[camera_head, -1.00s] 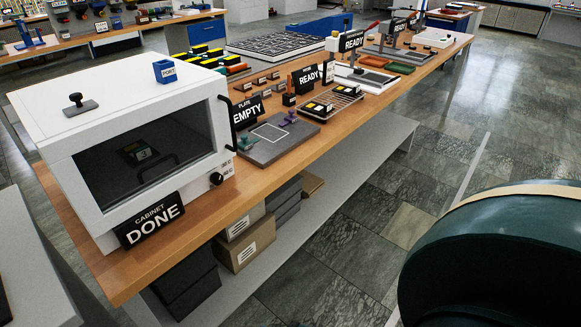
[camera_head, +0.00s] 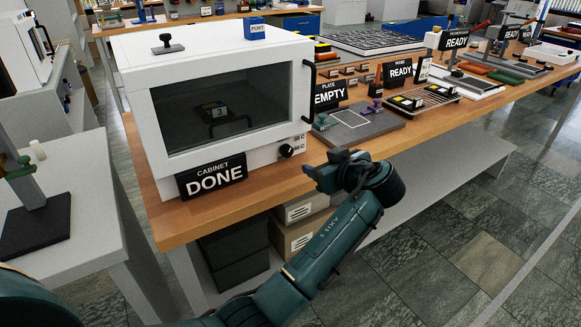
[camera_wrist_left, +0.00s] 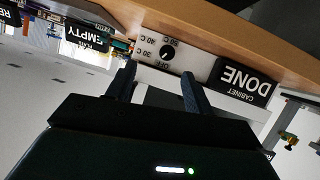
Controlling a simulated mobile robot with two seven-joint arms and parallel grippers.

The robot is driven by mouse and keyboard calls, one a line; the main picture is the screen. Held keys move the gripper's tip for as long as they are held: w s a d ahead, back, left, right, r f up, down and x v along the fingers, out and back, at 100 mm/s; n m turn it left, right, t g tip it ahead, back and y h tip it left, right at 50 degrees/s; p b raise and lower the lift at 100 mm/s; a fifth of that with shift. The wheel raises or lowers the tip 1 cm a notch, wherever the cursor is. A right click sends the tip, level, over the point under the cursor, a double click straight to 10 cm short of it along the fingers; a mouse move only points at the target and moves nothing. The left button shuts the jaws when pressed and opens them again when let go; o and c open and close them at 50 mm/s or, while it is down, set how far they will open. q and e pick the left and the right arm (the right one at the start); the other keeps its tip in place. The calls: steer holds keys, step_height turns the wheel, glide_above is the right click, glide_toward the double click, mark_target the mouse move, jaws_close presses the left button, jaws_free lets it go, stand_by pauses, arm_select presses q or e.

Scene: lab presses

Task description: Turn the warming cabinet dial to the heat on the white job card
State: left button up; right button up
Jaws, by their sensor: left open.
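The white warming cabinet (camera_head: 215,42) stands at the near left end of the wooden bench. Its black round dial (camera_head: 286,150) is low on the front right corner. The wrist view shows the dial (camera_wrist_left: 167,51) upside down on a white panel with temperature marks around it. Its exact setting is too small to tell. My left gripper (camera_head: 325,170) is open and empty in front of the bench edge, right of the dial and apart from it. In the wrist view its fingers (camera_wrist_left: 155,85) point towards the dial panel. A small white card (camera_head: 423,70) stands farther along; I cannot read it.
A black DONE sign (camera_head: 212,176) stands just left of the dial. An EMPTY sign (camera_head: 329,95) and a grey plate (camera_head: 372,132) are to the right. A blue PORT block (camera_head: 254,28) sits on the cabinet. Boxes (camera_head: 297,235) are under the bench.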

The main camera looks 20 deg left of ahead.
mark_target(289, 153)
arm_select(q)
steer(key=shift+y, duration=0.4)
steer(key=x, duration=0.8)
steer(key=s+a+x, duration=0.1)
steer(key=x, duration=0.3)
steer(key=shift+w+a+r, duration=0.15)
steer(key=shift+w+a, duration=0.1)
steer(key=shift+c, duration=0.3)
steer(key=shift+g, duration=0.3)
steer(key=c, duration=0.9)
